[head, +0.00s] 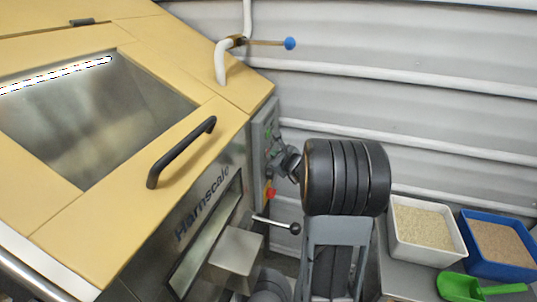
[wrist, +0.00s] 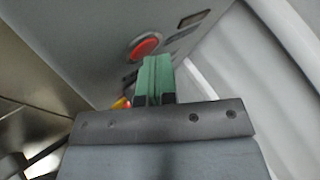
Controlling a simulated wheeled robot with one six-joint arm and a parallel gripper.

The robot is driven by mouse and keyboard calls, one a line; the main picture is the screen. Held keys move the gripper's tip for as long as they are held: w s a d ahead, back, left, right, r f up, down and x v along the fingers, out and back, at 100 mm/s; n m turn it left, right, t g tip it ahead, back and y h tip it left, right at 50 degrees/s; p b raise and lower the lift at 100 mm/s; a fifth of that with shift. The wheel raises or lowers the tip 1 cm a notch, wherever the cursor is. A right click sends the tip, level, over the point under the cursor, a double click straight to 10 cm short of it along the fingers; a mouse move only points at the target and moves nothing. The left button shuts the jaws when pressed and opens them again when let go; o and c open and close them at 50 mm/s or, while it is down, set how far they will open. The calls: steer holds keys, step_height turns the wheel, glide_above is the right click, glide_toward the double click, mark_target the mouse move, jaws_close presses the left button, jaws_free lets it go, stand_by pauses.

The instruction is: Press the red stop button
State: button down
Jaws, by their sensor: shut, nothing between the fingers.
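The red stop button (wrist: 146,46) is on a grey control panel (wrist: 100,40) in the wrist view, just beyond my fingertips. My gripper (wrist: 156,62) has its green fingers shut together with nothing between them. The fingertips overlap the button's lower right edge in the picture; I cannot tell whether they touch it. In the head view, the panel (head: 262,135) is on the right side of the machine, and a red part (head: 270,193) shows low on it. My arm hides much of the panel there, and my fingers cannot be made out.
The machine has a yellow lid with a black handle (head: 181,152). A lever with a black knob (head: 295,228) sticks out below the panel. A white bin (head: 399,250), a blue bin (head: 485,270) and a green scoop (head: 460,287) are at the right. A corrugated wall (head: 400,90) stands behind.

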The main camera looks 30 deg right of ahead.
steer(key=shift+d, duration=0.1)
steer(key=shift+s+d, duration=0.45)
steer(key=shift+s, duration=0.15)
steer(key=shift+s+d, duration=1.65)
steer(key=shift+s, duration=0.2)
